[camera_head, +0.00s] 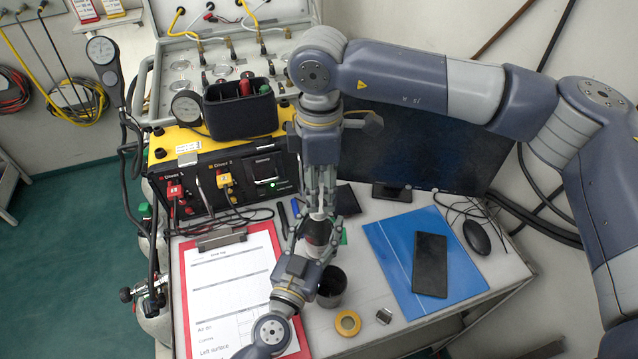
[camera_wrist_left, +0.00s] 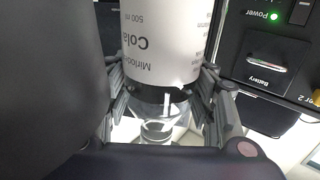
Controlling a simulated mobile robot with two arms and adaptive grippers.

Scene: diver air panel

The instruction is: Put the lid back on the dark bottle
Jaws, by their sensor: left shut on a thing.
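The dark bottle (camera_head: 317,232) stands upright on the bench, between my two grippers. In the left wrist view, which is upside down, its white label (camera_wrist_left: 165,45) reads Cola, with dark contents and a clear neck (camera_wrist_left: 158,130) beyond. My left gripper (camera_head: 312,243) comes from the front and is shut around the bottle; its fingers (camera_wrist_left: 165,100) show on both sides. My right gripper (camera_head: 319,208) points down directly above the bottle's top. A small pale patch shows between its fingertips; whether this is the lid is unclear. I make out no lid elsewhere.
A dark cup (camera_head: 332,287) stands close beside my left gripper. A yellow ring (camera_head: 347,322) and a small metallic square (camera_head: 384,315) lie in front. A clipboard (camera_head: 277,238) lies left, a blue folder (camera_head: 386,244) with a phone (camera_head: 430,264) right. The air panel (camera_head: 225,183) stands behind.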

